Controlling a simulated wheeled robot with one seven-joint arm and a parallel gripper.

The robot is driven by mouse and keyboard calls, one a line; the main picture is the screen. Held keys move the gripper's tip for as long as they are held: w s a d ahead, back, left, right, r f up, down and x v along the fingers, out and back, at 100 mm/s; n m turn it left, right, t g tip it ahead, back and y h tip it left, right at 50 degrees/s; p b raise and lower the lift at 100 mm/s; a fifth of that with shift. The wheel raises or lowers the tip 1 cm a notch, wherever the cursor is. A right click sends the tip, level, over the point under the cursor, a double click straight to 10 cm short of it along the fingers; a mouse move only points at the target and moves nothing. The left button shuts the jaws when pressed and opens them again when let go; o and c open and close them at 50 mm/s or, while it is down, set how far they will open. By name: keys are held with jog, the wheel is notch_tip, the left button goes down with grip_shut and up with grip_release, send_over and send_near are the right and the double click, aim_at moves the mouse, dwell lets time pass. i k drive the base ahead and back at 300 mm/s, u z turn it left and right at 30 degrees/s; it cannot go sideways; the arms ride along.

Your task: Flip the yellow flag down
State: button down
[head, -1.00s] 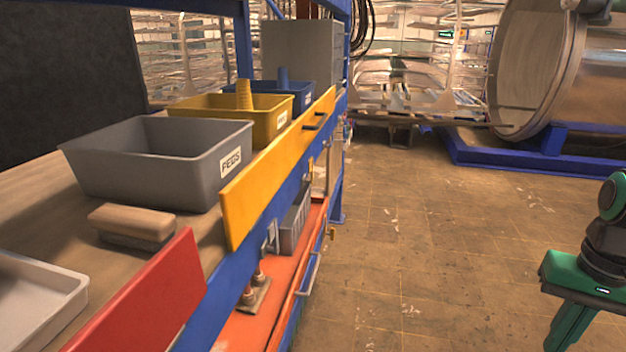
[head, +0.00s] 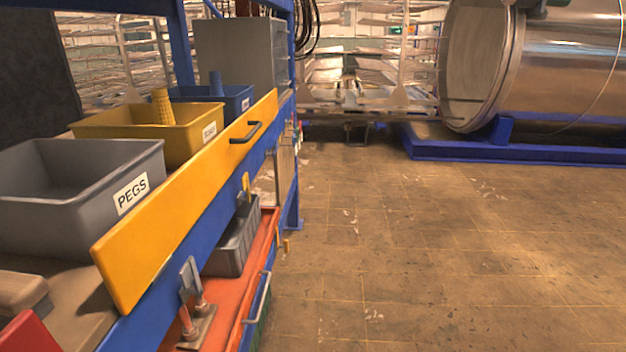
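The yellow flag (head: 190,206) is a long flat yellow panel standing up along the front edge of the shelf. A dark handle (head: 246,133) sits near its far end. The panel hides the lower parts of the bins behind it. My gripper is not in view, so I cannot see whether it is open or shut.
A grey bin (head: 75,184) labelled PEGS, a yellow bin (head: 150,130) and a blue bin (head: 212,97) stand behind the panel. A red panel (head: 30,335) shows at bottom left. Metal fittings (head: 190,298) stand on the orange lower shelf. The floor (head: 420,250) at right is clear.

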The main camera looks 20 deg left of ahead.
aim_at(245, 181)
jog(key=z, duration=0.85)
jog(key=i, duration=1.15)
jog(key=u, duration=2.75)
jog(key=i, duration=1)
jog(key=z, duration=0.05)
